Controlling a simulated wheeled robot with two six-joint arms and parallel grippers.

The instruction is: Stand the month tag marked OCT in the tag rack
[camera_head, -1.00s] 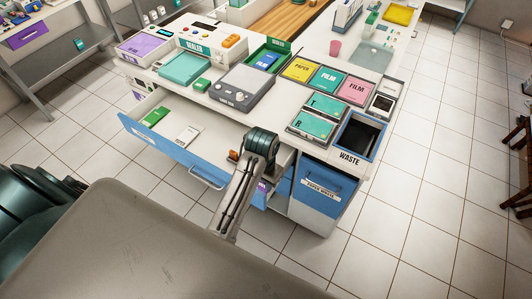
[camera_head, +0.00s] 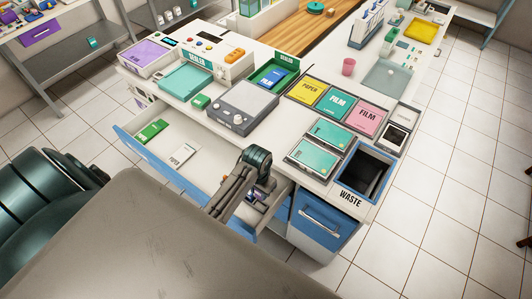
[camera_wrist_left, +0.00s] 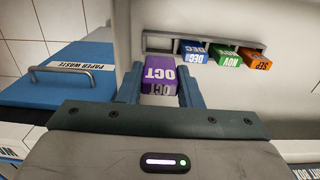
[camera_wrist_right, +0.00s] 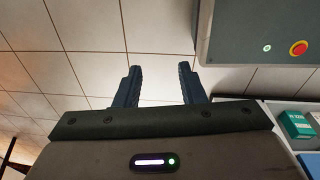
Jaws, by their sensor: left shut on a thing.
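The purple OCT tag (camera_wrist_left: 160,75) is between the blue fingers of my left gripper (camera_wrist_left: 160,88), which is shut on it. The tag rack (camera_wrist_left: 158,42) is a pale strip just beyond it, inside the open drawer. A blue DEC tag (camera_wrist_left: 194,52), a green NOV tag (camera_wrist_left: 225,57) and an orange SEP tag (camera_wrist_left: 257,59) stand in it. The rack's left end, beyond the OCT tag, shows no tag. In the head view my left arm reaches over the drawer's right end and mostly hides the rack. My right gripper (camera_wrist_right: 155,88) is open and empty above the floor.
The open drawer (camera_head: 205,178) also holds a green box (camera_head: 152,130) and a white packet (camera_head: 182,155). The blue paper waste bin (camera_head: 325,222) is beside the drawer. The worktop above carries trays, film boxes and a waste opening (camera_head: 365,172).

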